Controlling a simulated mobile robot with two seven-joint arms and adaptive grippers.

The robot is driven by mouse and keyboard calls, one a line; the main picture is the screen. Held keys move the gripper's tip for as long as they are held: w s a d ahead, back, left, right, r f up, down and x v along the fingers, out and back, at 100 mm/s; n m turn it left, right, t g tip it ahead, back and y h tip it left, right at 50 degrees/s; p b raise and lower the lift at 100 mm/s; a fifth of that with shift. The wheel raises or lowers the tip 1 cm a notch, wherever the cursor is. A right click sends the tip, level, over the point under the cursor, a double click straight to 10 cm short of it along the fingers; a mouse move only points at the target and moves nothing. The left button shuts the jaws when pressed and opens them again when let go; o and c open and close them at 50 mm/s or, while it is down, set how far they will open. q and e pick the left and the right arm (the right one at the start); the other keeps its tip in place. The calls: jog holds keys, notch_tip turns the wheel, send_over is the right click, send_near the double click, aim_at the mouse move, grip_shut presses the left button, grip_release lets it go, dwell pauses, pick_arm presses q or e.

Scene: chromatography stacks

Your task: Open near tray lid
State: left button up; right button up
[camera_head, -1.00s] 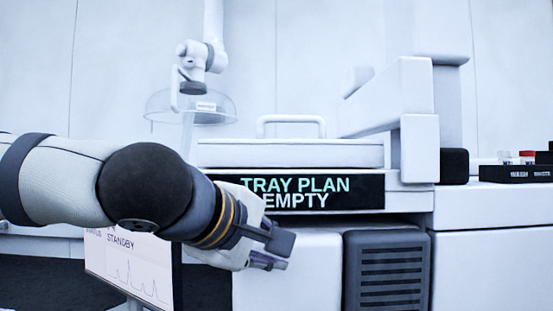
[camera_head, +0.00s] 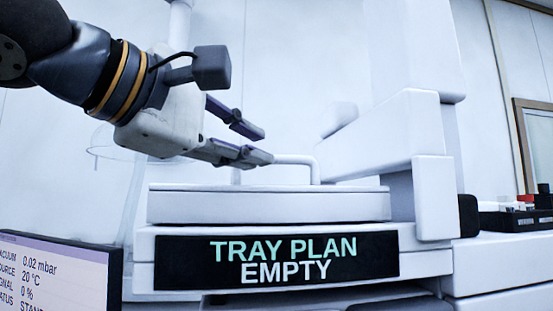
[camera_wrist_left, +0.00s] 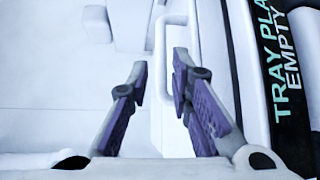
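The near tray lid (camera_head: 265,206) is a flat white slab, lying level and shut above the "TRAY PLAN EMPTY" panel (camera_head: 277,260). A white bar handle (camera_head: 295,159) stands on its top. My left gripper (camera_head: 258,144) is open with its tips at the handle, and one finger hides part of the bar. In the left wrist view, the handle (camera_wrist_left: 160,65) runs between the two spread fingers of the gripper (camera_wrist_left: 160,70). I cannot tell whether they touch it. My right gripper is not in view.
A thick white arm-like housing (camera_head: 390,135) rises just right of the lid. A status screen (camera_head: 58,275) stands at lower left. A dark rack (camera_head: 515,218) with small items sits at far right. A clear round dish (camera_head: 105,150) is behind my left arm.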

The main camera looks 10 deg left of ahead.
aim_at(276, 160)
pick_arm(q)
jog(key=x, duration=0.7)
jog(key=shift+a+f, duration=0.1)
grip_shut()
jog(key=shift+r, duration=0.5)
jog(key=w+a+r+n+g, duration=0.1)
jog(key=w+a+r+g, duration=0.1)
jog(key=w+r, duration=0.3)
jog(key=shift+w+r+n, duration=0.25)
jog(key=shift+r+n, duration=0.05)
jog(key=shift+r, duration=1.65)
